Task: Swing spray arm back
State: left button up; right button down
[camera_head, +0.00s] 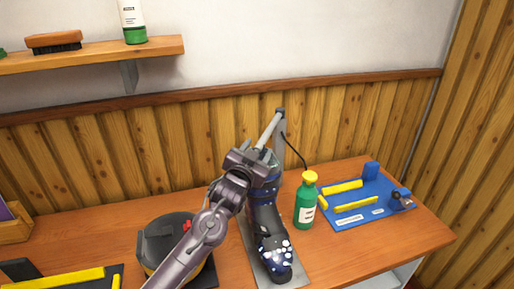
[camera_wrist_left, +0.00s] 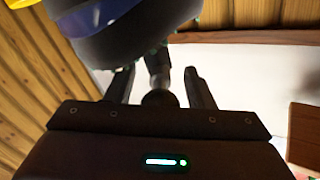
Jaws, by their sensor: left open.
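The spray arm (camera_head: 269,130) is a grey tube that slopes down to the left from the top of an upright post (camera_head: 280,140) at the back of the bench. Its lower end goes behind my left gripper (camera_head: 258,160). A dark blue boot with white spots (camera_head: 267,225) stands on a grey plate (camera_head: 295,268) below the gripper, its top partly hidden. In the left wrist view my left gripper (camera_wrist_left: 160,85) is open, with one finger on each side of a dark rounded end (camera_wrist_left: 158,99) on a rod. Contact cannot be told. My right gripper is not in view.
A green bottle with a yellow cap (camera_head: 305,203) stands right of the boot, close by. A blue tray (camera_head: 375,213) with yellow bars lies further right. A round dark container (camera_head: 165,235) stands left, under my arm. A shelf (camera_head: 90,55) hangs at upper left.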

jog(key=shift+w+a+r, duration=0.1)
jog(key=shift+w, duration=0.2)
pick_arm(q)
jog(key=shift+w, duration=0.1)
jog(key=shift+c, duration=0.5)
grip_shut()
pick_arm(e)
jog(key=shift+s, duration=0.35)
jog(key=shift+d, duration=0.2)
